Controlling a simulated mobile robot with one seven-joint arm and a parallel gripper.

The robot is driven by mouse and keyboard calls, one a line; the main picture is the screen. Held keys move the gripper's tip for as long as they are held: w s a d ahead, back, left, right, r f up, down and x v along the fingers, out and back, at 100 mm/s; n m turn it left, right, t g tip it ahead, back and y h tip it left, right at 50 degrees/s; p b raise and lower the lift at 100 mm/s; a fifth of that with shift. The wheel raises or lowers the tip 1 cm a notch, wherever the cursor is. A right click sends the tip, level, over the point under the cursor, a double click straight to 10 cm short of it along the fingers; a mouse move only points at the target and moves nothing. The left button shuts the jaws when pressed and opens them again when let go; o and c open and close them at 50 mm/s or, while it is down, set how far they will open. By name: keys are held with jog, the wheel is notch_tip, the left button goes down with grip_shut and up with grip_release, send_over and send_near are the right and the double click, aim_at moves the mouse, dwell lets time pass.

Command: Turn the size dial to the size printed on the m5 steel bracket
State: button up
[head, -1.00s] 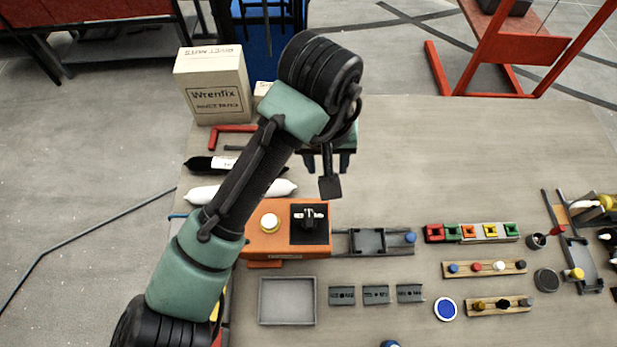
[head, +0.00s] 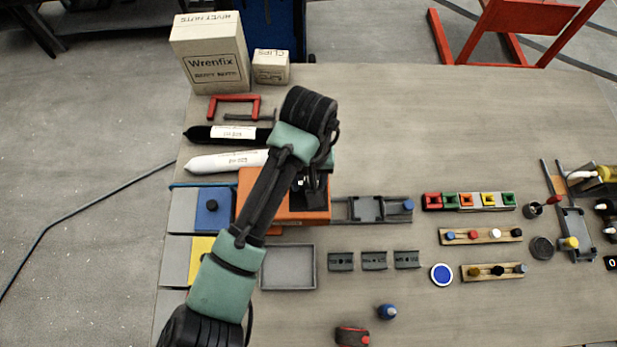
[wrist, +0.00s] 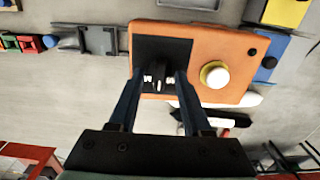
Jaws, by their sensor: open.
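The orange box (head: 310,215) stands on the bench in the head view, partly hidden by my arm. The wrist view shows it (wrist: 215,50) with a round white button (wrist: 215,76) and a black panel (wrist: 160,48). The size dial (wrist: 160,80) is on that panel, a dark knob with white marks beside it, too small to read. My gripper (wrist: 160,84) is open, its fingers on either side of the dial; contact cannot be told. Three grey steel brackets (head: 374,260) lie in a row to the right of a grey tray; their printing is unreadable, so the m5 one cannot be told.
The empty grey tray (head: 288,268) lies in front of the box. A grey slide fixture (head: 367,209) adjoins its right side. White (head: 225,161) and black (head: 205,135) tubes and a red clamp (head: 234,98) lie behind left. The bench's back right is clear.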

jog(key=shift+f, duration=0.3)
grip_shut()
jog(key=shift+m, duration=0.3)
jog(key=m, duration=0.9)
jog(key=shift+w, duration=0.1)
dwell(0.3)
jog(key=shift+r, duration=0.1)
dwell(0.4)
